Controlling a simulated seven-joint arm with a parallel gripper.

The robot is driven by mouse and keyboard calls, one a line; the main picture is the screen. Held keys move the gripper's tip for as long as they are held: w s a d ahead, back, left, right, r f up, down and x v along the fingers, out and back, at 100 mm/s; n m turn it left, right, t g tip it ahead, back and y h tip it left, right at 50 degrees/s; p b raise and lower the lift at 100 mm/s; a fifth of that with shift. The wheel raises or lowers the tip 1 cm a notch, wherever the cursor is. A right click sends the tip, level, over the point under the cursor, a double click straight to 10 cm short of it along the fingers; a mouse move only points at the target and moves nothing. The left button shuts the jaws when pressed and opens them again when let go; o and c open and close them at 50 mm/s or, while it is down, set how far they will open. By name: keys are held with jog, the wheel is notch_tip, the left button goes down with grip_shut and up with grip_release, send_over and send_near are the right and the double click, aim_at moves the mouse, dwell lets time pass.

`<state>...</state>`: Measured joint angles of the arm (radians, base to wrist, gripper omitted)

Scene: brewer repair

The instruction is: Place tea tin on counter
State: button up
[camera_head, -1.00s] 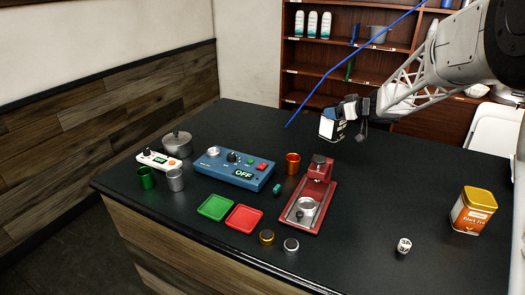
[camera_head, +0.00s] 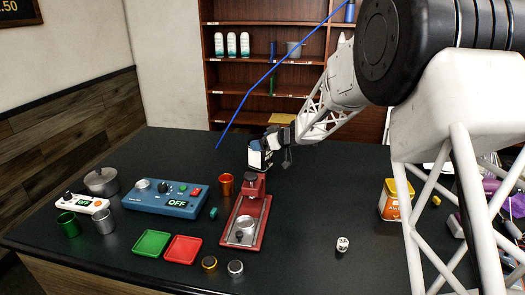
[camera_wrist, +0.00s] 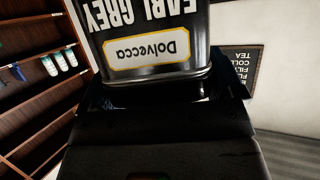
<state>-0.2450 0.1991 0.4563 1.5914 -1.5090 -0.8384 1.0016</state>
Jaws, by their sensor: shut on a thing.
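My gripper (camera_head: 266,146) is shut on a dark tea tin, seen large in the wrist view (camera_wrist: 150,40) with upside-down "EARL GREY" and "Dolvecca" lettering. In the head view the held tin (camera_head: 255,159) is small, with a pale face, just behind and above the red press. Whether it touches anything there I cannot tell. The black counter (camera_head: 300,225) spreads below. A second tin, yellow and orange (camera_head: 390,203), stands on the counter at the right, partly behind my arm.
The red press (camera_head: 247,215) stands mid-counter, with a copper cup (camera_head: 226,184) beside it. A blue control box (camera_head: 165,196), green tray (camera_head: 152,243) and red tray (camera_head: 183,249) are at left. A numbered white piece (camera_head: 342,244) sits front right. Shelves (camera_head: 260,70) stand behind.

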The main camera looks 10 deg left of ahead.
jog(key=shift+f, duration=1.85)
jog(key=shift+f, duration=0.15)
jog(key=o, duration=0.8)
jog(key=shift+r, duration=0.2)
jog(key=v, duration=1.2)
